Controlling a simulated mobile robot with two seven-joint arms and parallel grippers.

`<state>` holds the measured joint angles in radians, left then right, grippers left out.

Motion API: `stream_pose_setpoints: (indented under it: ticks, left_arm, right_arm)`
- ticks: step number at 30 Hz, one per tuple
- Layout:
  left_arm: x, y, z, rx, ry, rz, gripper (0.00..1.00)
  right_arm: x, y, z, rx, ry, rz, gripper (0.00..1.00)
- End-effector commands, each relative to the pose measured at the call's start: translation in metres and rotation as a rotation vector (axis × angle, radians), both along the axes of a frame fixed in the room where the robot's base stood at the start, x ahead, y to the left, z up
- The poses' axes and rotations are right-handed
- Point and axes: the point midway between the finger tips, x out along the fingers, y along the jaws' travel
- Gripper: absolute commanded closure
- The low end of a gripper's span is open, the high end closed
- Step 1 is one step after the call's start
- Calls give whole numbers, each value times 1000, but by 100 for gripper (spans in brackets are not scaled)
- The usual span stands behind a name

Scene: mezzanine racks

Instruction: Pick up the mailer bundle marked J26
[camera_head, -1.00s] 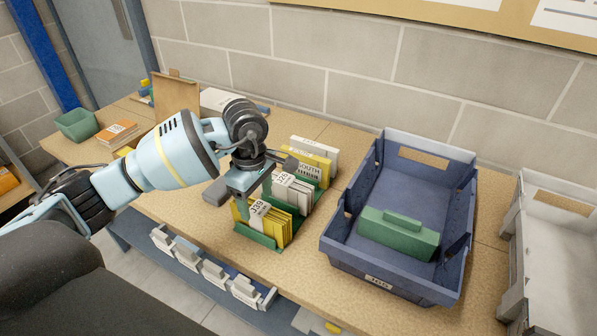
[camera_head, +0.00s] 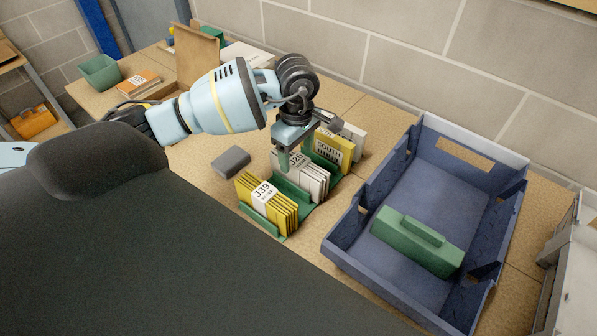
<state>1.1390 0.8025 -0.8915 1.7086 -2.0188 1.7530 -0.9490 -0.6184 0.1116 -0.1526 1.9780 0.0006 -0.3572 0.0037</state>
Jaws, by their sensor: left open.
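The mailer bundle marked J26 (camera_head: 313,178) is a set of white mailers standing in the middle slot of a green rack (camera_head: 284,191). Its label shows, partly behind a green finger. My left gripper (camera_head: 296,153) is open and points down right over this bundle, with its fingers at the bundle's top edge. I cannot tell if they touch it. Yellow mailers marked J39 (camera_head: 267,203) stand in the near slot. Yellow mailers marked SOUTH (camera_head: 328,148) stand behind J26. My right gripper is not in view.
A blue tote (camera_head: 350,262) with a green block-shaped case (camera_head: 416,243) stands right of the rack. A grey block (camera_head: 231,160) lies on the table left of the rack. White mailers (camera_head: 354,137) stand at the back. A green bin (camera_head: 100,72) stands far left.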

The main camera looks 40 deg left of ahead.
Motion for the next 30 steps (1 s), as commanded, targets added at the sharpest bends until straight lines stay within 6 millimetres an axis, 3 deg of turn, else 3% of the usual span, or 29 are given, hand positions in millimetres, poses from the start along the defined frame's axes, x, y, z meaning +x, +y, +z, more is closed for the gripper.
stream_pose_setpoints:
  ticks: [5, 15, 24, 30]
  left_arm:
    - [0, 0, -4, 0, 0, 1, 34]
    - [3, -1, -47, 0, -1, 2, 34]
    - [3, -1, -53, 1, -1, 0, 34]
    - [3, -1, -52, 1, -1, 1, 57]
  right_arm:
    - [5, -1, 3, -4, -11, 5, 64]
    - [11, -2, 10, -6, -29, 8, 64]
    - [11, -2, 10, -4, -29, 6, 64]
    - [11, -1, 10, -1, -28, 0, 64]
